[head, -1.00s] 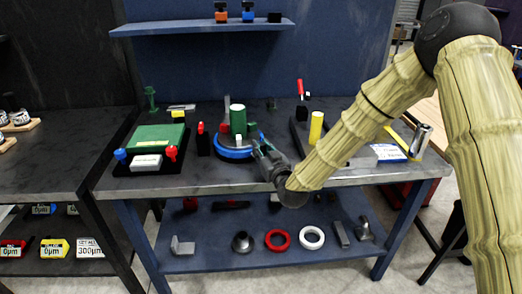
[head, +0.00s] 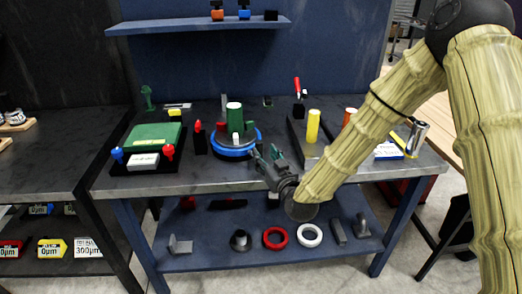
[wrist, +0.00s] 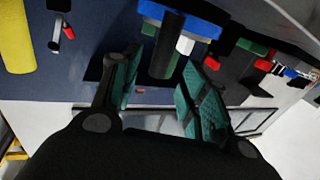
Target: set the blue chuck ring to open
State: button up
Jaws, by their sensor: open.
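The blue chuck ring (head: 236,154) lies around the base of a round fixture on the bench. A green cylinder (head: 234,115) stands in its middle, with a small white peg (head: 236,139) in front and a red part at its left. My gripper (head: 267,152) is open and empty, just right of and in front of the ring, apart from it. In the wrist view the green-padded fingers (wrist: 158,62) are spread. Part of the blue ring (wrist: 200,24) shows beyond them, with a dark bar and the white peg (wrist: 185,45). The ring's setting marks are not readable.
A yellow cylinder (head: 313,126) and a red-handled clamp (head: 298,100) stand to the right. A red-topped black post (head: 199,138) is close left of the ring. A green block with red and blue knobs is farther left.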

jog(key=v, duration=0.6)
dwell(0.3)
jog(key=s+d+f+m+g+h, duration=0.1)
jog(key=s+d+f+g, duration=0.15)
jog(key=s+f, duration=0.5)
jog(key=s+d+f+g+h, duration=0.1)
jog(key=s+d+f+g, duration=0.2)
jog(key=f, duration=0.8)
jog(key=s+d+f+m+g+h, duration=0.1)
jog(key=s+f+g+h, duration=0.15)
jog(key=s+f, duration=0.5)
jog(key=s+d+f+m+g, duration=0.1)
jog(key=s+d+f+g, duration=0.2)
jog(key=s, duration=0.5)
jog(key=s+d+f+m+g+h, duration=0.1)
jog(key=s+d+f, duration=0.3)
jog(key=s, duration=0.4)
jog(key=s+d+f+g+h, duration=0.1)
jog(key=s+d+f+g, duration=0.2)
jog(key=s, duration=0.5)
notch_tip(320, 180, down, 3)
jog(key=shift+s+d+r+m+g, duration=0.1)
jog(key=shift+s+d+m+g, duration=0.25)
jog(key=shift+g, duration=0.45)
